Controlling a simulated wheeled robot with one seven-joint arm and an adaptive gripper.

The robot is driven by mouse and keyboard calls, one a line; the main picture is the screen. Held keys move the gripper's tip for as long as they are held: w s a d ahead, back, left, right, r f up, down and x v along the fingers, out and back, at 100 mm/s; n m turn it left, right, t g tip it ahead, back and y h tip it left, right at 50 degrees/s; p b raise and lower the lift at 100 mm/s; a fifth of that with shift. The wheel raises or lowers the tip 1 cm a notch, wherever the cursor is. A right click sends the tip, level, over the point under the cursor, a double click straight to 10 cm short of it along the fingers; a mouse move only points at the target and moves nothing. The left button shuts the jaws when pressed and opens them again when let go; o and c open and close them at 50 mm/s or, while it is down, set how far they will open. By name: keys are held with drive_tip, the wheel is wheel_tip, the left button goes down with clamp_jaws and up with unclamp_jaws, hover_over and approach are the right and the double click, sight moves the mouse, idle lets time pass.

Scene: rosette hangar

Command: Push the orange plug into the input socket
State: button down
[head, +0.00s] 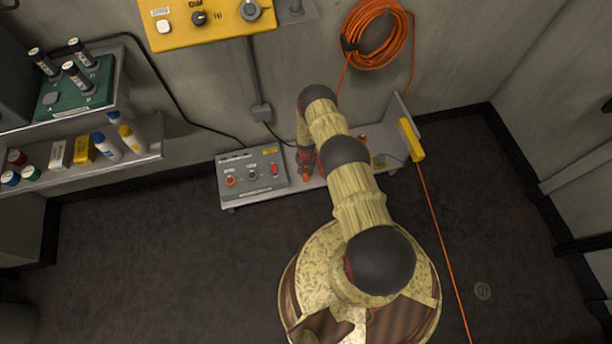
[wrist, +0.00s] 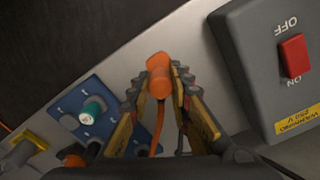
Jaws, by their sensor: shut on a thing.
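My gripper (wrist: 160,88) is shut on the orange plug (wrist: 158,72) in the wrist view, one finger on each side of it. An orange cord runs back from the plug between the fingers. In the head view my gripper (head: 305,168) is just right of the grey box (head: 252,178), above the shelf. The box front has an orange-ringed round socket (head: 230,181), a second round fitting (head: 252,175) and a red switch (head: 275,170). I cannot read which is the input. In the wrist view the grey box (wrist: 250,60) shows only its switch end; the plug is apart from it.
A blue plate (wrist: 75,118) with a teal-topped piece stands left of my gripper in the wrist view. A yellow piece (head: 411,140) is at the shelf's right end. Coiled orange cable (head: 376,35) hangs on the wall. A side shelf (head: 140,156) with bottles is left.

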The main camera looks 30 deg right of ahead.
drive_tip(key=shift+r+p, duration=0.6)
drive_tip(key=shift+r, duration=0.6)
drive_tip(key=w+a+r, duration=0.1)
drive_tip(key=w+a, duration=0.2)
drive_tip(key=a, duration=0.2)
drive_tip(key=w+a+r, duration=0.2)
drive_tip(key=w+a, duration=0.1)
drive_tip(key=a, duration=0.2)
drive_tip(key=w+a+r, duration=0.1)
drive_tip(key=w+a, duration=0.2)
drive_tip(key=a, duration=0.2)
drive_tip(key=shift+w+r, duration=0.15)
drive_tip(key=shift+w, duration=0.15)
approach(230, 180)
drive_tip(key=shift+f, duration=2.75)
drive_tip(key=shift+b, duration=1.2)
drive_tip(key=shift+f+b, duration=0.5)
drive_tip(key=shift+b, duration=0.1)
